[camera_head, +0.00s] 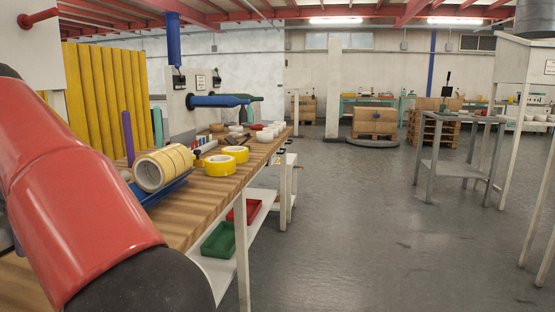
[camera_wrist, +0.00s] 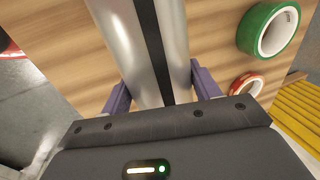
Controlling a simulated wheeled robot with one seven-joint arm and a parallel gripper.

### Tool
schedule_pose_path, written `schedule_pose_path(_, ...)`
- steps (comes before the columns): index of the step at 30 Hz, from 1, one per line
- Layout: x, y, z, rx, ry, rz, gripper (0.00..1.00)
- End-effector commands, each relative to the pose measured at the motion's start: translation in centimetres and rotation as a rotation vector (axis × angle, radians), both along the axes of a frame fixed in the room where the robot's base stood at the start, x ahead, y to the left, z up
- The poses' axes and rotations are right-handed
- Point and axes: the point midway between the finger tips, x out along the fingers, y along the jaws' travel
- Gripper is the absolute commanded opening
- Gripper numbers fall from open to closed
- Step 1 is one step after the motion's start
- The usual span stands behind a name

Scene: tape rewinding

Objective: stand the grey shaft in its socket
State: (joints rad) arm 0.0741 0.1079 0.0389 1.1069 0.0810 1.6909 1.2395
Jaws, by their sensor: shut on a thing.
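In the wrist view the grey shaft (camera_wrist: 126,52) is a shiny silver bar with a dark stripe along it. It runs from the top edge down between the purple fingers of my gripper (camera_wrist: 160,92), which is shut on it. Its far end is cut off by the frame. Wooden worktop shows behind the shaft; I cannot tell the gap between them. In the head view neither my gripper nor the grey shaft is visible. I cannot make out the socket in either view.
The wooden bench (camera_head: 192,226) holds cream rolls (camera_head: 165,168) in a blue cradle, yellow tape rolls (camera_head: 235,154) and an upright purple rod (camera_head: 128,137). A blue shaft (camera_head: 217,100) juts from a panel. Green (camera_wrist: 268,30) and red (camera_wrist: 243,88) rolls lie right of the shaft.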

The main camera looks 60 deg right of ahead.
Motion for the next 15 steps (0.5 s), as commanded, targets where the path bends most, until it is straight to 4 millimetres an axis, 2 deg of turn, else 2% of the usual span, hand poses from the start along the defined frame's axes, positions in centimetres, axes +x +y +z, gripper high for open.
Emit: schedule_pose_path(15,0.09,-0.45,0.46,0.001,-0.006,-0.002,0.21)
